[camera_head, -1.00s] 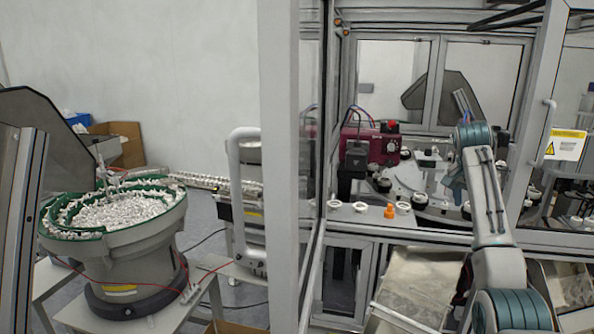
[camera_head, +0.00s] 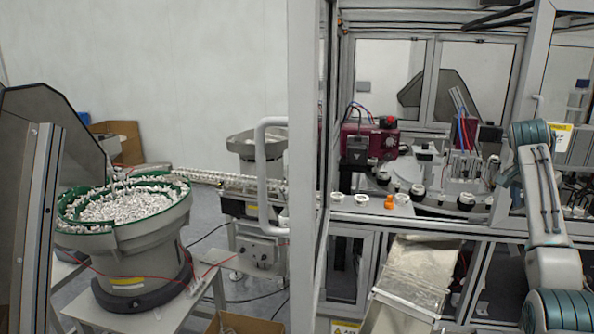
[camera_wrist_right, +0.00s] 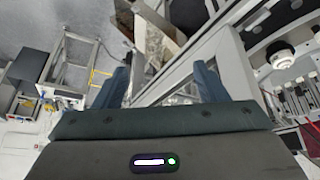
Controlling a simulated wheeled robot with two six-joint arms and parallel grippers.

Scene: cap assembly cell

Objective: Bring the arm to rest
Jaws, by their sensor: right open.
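My right arm rises at the right edge of the head view, with its blue-banded wrist in front of the machine's right frame post. The right gripper (camera_wrist_right: 162,82) shows in the wrist view with its two dark blue fingers spread wide. Nothing is between the fingers; they hang over the machine's frame and the floor. In the head view the fingertips are mostly hidden or too small to tell. My left gripper is in neither view.
The machine's worktop (camera_head: 350,215) carries several white caps and an orange piece (camera_head: 389,202). A grey post (camera_head: 305,170) with a white handle stands in the middle. A bowl feeder (camera_head: 130,245) full of white parts stands left. A metal chute (camera_head: 415,275) slopes below the worktop.

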